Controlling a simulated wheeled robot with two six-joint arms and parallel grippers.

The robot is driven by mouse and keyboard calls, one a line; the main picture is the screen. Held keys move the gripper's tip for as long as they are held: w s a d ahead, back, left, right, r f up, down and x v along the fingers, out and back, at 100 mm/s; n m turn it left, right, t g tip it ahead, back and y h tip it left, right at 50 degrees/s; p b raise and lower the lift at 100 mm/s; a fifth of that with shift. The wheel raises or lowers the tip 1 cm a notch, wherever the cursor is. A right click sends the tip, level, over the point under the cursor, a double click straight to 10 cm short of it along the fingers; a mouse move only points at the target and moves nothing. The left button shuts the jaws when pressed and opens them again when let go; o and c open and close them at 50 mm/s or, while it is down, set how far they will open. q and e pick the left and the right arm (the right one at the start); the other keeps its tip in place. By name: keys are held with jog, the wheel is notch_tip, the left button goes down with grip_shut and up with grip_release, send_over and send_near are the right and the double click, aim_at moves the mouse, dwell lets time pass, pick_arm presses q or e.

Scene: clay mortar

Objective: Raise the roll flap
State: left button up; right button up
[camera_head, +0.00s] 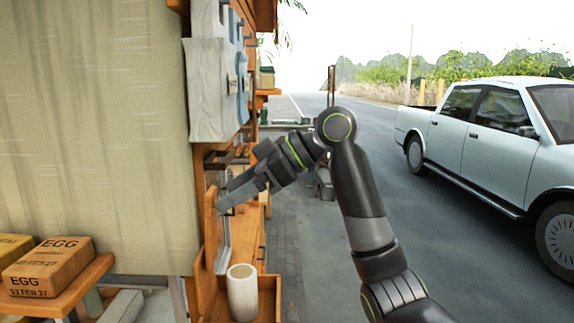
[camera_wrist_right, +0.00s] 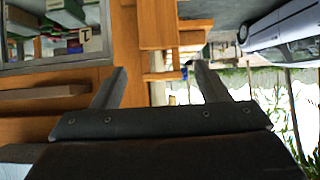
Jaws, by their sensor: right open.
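A large beige cloth sheet, which looks like the roll flap (camera_head: 95,140), hangs down over the left of the head view. Its lower edge is near the wooden shelf with boxes. A thin grey metal rod with a bent end (camera_head: 224,250) hangs upright just right of the flap's edge. My right gripper (camera_head: 226,203) reaches left to the wooden post beside the flap, close to the rod's upper part; I cannot tell whether they touch. In the right wrist view my right gripper (camera_wrist_right: 162,78) has its fingers apart with nothing seen between them. My left gripper is not in view.
A white cylindrical cup (camera_head: 242,292) stands in a wooden tray below my right gripper. Egg boxes (camera_head: 48,267) sit on a shelf at lower left. Wooden stall parts (camera_wrist_right: 155,25) lie ahead of the fingers. The road is open up to a parked pickup (camera_head: 490,140).

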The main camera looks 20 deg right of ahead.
jog(key=b+v, duration=0.3)
jog(key=v, duration=0.9)
jog(key=shift+d+r, duration=0.15)
